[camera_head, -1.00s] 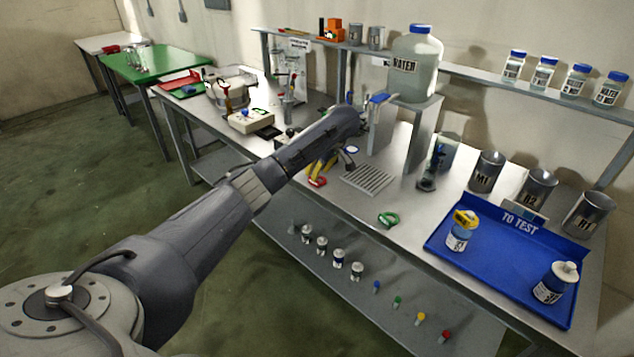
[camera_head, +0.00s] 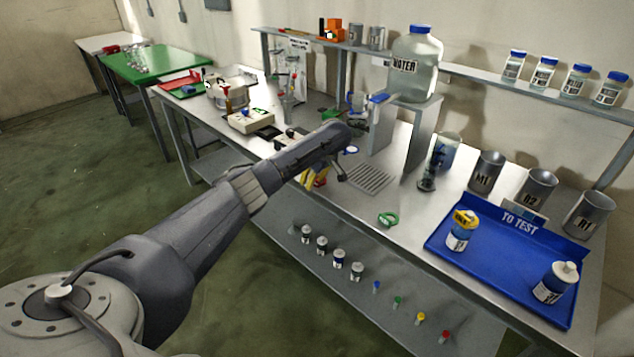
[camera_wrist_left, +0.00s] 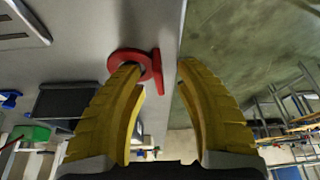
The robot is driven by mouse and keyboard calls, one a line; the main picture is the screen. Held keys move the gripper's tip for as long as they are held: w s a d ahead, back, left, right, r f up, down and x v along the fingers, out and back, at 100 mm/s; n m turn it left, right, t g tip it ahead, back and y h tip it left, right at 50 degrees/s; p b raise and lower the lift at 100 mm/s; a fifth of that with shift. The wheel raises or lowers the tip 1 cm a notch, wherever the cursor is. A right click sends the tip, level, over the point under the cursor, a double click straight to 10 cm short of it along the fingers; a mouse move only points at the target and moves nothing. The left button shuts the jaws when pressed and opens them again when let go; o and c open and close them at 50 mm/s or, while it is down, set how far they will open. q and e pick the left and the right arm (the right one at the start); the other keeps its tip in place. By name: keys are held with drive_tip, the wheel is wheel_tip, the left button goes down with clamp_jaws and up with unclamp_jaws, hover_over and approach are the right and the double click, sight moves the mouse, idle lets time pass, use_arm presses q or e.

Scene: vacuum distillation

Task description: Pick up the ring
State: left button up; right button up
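A red ring (camera_wrist_left: 119,56) with a flat bar on one side shows in the left wrist view, on the grey worktop near its edge. My left gripper (camera_wrist_left: 160,67) is open, its two yellow fingers apart. The left finger's tip overlaps the red ring in that view; I cannot tell whether they touch. In the head view my left gripper (camera_head: 316,178) is low over the front edge of the bench, and the red ring is mostly hidden there. My right gripper is out of view.
A slotted metal plate (camera_head: 369,178) lies just right of my gripper. A blue tray (camera_head: 490,275) with two bottles is at the right. The water container (camera_head: 415,65) stands on a raised stand behind.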

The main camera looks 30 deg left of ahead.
use_arm(q)
drive_tip(key=shift+c, duration=0.4)
clamp_jaws()
drive_tip(key=shift+r, duration=0.1)
